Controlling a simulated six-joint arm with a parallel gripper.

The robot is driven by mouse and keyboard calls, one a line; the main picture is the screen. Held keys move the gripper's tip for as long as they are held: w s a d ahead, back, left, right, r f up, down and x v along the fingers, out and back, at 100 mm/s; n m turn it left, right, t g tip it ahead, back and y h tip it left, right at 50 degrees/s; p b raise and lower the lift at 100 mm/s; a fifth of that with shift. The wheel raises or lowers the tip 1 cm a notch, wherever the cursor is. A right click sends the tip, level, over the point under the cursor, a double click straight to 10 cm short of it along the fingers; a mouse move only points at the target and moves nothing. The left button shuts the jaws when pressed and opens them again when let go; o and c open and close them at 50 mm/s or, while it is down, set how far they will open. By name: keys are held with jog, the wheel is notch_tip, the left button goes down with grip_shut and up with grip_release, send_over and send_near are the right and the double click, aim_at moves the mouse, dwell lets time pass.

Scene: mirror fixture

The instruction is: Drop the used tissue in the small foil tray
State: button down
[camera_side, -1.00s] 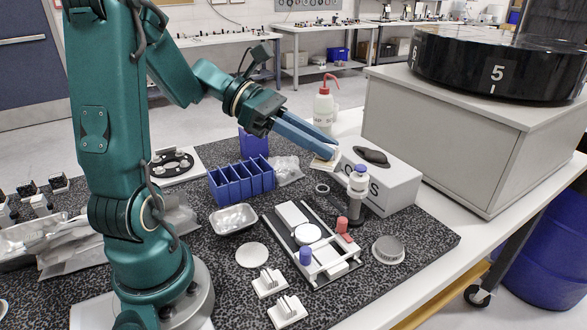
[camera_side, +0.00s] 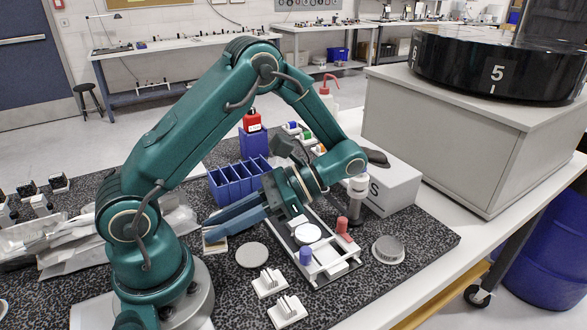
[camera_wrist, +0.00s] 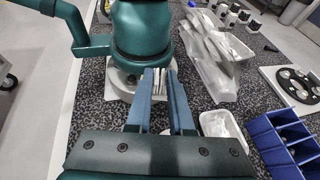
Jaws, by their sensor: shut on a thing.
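My gripper (camera_side: 207,231) points left toward my base, low over the speckled mat. It is shut on a small pale, flat piece with a tan edge (camera_side: 215,246), which I take as the used tissue. In the wrist view the pale piece (camera_wrist: 158,82) shows between the fingertips (camera_wrist: 160,80), partly hidden by them. The small foil tray (camera_wrist: 219,127) shows in the wrist view just right of the right finger, nearer the wrist than the fingertips. In the side view my gripper hides the tray.
A blue divided bin (camera_side: 228,185) stands behind my gripper. Clear plastic bags (camera_wrist: 212,65) lie beside my base. A round pale disc (camera_side: 252,255) and small white holders (camera_side: 270,283) lie in front. A white framed fixture (camera_side: 325,262) and a grey-white box (camera_side: 395,188) are to the right.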

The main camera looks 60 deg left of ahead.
jog(key=w+a+r+m+t+y, duration=0.2)
jog(key=a+m+t+y, duration=0.25)
jog(key=m+t, duration=0.3)
jog(key=w+a+r+m+t+y, duration=0.2)
jog(key=w+a+m+t+y, duration=0.15)
jog(key=m+t+y, duration=0.45)
jog(key=shift+s+a+f+m+g+h, duration=0.15)
jog(key=shift+f+h, duration=0.25)
jog(key=shift+f, duration=0.6)
jog(key=shift+s+d+f+m+g+h, duration=0.15)
jog(key=shift+f+m+h, duration=0.2)
jog(key=shift+f, duration=0.6)
jog(key=shift+s+a+f+m+g+h, duration=0.15)
jog(key=shift+f+h, duration=0.25)
jog(key=shift+f, duration=0.6)
jog(key=c, duration=0.7)
grip_release()
jog(key=v, duration=0.5)
